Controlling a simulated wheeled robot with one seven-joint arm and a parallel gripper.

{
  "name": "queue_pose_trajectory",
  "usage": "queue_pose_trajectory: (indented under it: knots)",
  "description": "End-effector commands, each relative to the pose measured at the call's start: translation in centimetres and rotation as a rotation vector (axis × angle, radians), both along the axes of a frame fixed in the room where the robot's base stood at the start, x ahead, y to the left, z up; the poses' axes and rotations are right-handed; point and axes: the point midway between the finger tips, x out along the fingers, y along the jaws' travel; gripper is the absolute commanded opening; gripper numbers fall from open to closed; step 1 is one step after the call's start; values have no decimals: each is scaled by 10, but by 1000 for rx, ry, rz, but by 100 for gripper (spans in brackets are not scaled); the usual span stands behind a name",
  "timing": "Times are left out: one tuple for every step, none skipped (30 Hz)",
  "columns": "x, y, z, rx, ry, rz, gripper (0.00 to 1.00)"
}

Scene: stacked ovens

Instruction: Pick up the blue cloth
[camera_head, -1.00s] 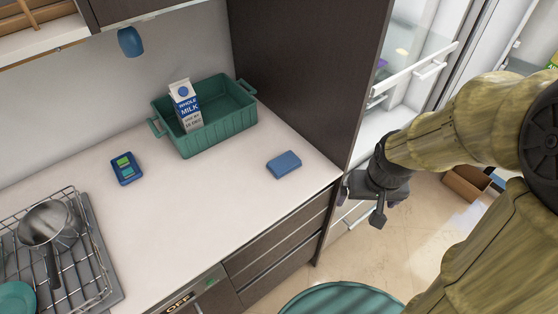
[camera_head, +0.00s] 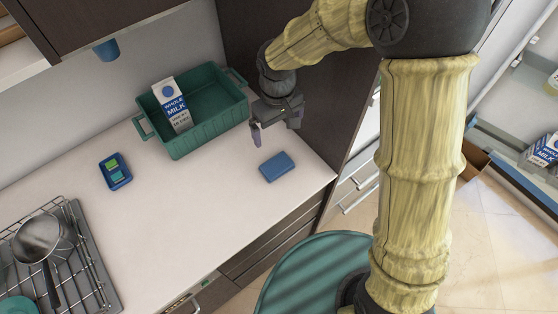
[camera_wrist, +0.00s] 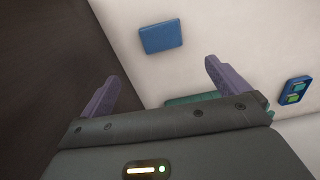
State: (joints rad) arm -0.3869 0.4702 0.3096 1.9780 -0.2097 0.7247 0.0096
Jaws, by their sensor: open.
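The blue cloth (camera_head: 277,166) is a small folded blue rectangle lying flat on the white counter, near its right front edge. It also shows in the wrist view (camera_wrist: 161,37), above and between my two fingers and apart from them. My gripper (camera_head: 257,137) hangs above the counter, just behind the cloth and next to the green crate. In the wrist view its purple fingers (camera_wrist: 158,82) are spread apart with nothing between them.
A green crate (camera_head: 206,134) holding a milk carton (camera_head: 172,103) stands behind the gripper at left. A blue case (camera_head: 115,171) lies further left. A dish rack (camera_head: 84,262) with a pan (camera_head: 40,238) is at the far left. A dark cabinet side (camera_head: 262,48) rises at right.

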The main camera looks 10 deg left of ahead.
Motion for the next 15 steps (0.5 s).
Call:
queue_pose_trajectory:
  knots:
    - [-1, 2, 0, 0, 0, 5, 100]
    - [-2, 2, -1, 0, 0, 6, 100]
    - [-2, 3, -2, 0, 0, 7, 100]
    - [-2, 3, -4, -1, 1, 7, 100]
    - [-2, 2, -7, -1, 1, 7, 100]
    - [-2, 2, -12, -2, 2, 6, 100]
    - [-1, 1, -16, -2, 3, 4, 100]
    - [-2, 0, -21, -4, 5, 2, 100]
    - [-1, -1, -27, -2, 5, 0, 100]
    - [-1, -1, -32, -3, 4, -1, 100]
    - [0, -1, -37, -3, 4, -1, 100]
    - [0, -1, -44, -3, 4, -1, 100]
    - [-1, -2, -49, -2, 5, -2, 100]
    - [0, -2, -54, -2, 3, -4, 100]
    - [0, -3, -61, -3, 4, -4, 100]
